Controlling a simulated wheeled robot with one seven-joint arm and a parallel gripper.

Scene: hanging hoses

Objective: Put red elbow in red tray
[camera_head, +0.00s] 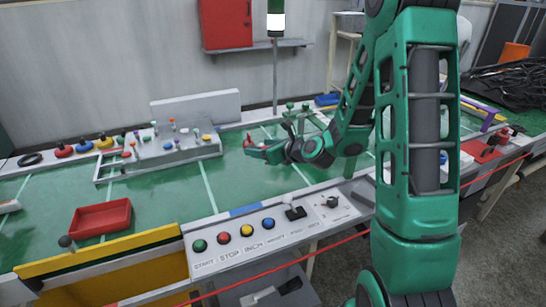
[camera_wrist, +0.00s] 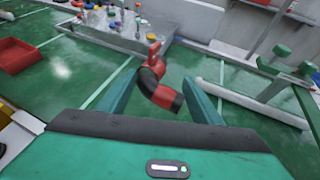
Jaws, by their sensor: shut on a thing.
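In the wrist view the red elbow (camera_wrist: 164,96) sits between the two green fingers of my gripper (camera_wrist: 160,74). My gripper (camera_head: 268,151) is shut on it and holds it above the green table, near the middle in the head view. The red tray (camera_head: 101,219) is a shallow open box at the left front of the table, apart from my gripper. The red tray also shows at the left edge of the wrist view (camera_wrist: 17,57). Its visible inside looks empty.
A control panel (camera_head: 250,236) with coloured buttons and a yellow board (camera_head: 100,262) line the front edge. Green fittings (camera_wrist: 284,70) stand right of my gripper. Green table between gripper and tray is mostly clear.

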